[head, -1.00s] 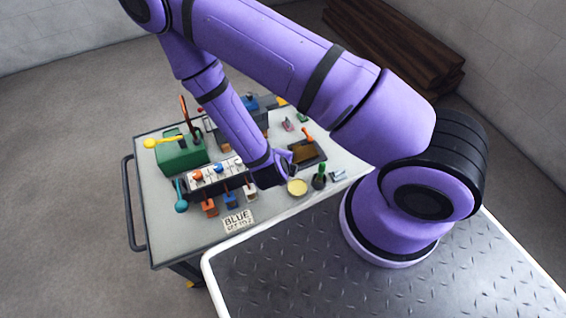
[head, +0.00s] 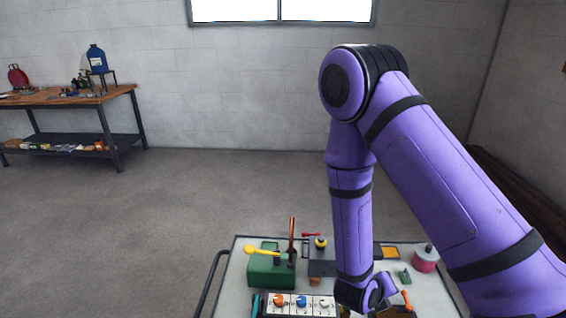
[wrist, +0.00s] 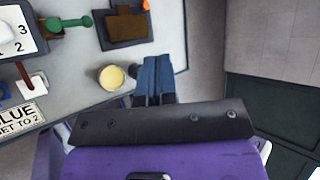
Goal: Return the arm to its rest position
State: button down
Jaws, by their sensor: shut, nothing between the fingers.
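My purple arm (head: 352,215) bends at a high elbow and reaches down over the grey cart (head: 236,290). My gripper (head: 378,296) is at the bottom of the head view, partly cut off by the frame. In the wrist view my gripper (wrist: 157,62) shows its two blue fingers together, with nothing between them. It is just right of a round cup with pale yellow contents (wrist: 112,77), near the cart's edge. Whether it touches anything is unclear.
A green box with a yellow-knobbed lever (head: 270,270), a numbered panel (head: 318,305) and a pink cylinder (head: 425,260) stand on the cart. A brown tray (wrist: 127,27) is close by. A workbench (head: 70,98) is far left. Open floor (head: 140,220) lies between.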

jog(key=s+d+r+m+g, duration=0.15)
jog(key=d+r+m, duration=0.25)
jog(key=r+m, duration=0.7)
jog(key=d+r+m+g, duration=0.3)
jog(key=r+m, duration=0.5)
jog(key=r, duration=0.5)
jog(key=s+a+r+m+t+y, duration=0.1)
jog(key=s+r+m+t+y, duration=0.1)
jog(key=s+r+m+y, duration=0.2)
jog(key=s+a+r+m+t+y, duration=0.2)
jog(key=s+r+m+y, duration=0.2)
jog(key=s+r+m, duration=0.7)
jog(key=shift+s+a+r+m, duration=0.15)
jog(key=shift+r+m, duration=1.75)
jog(key=shift+r, duration=0.6)
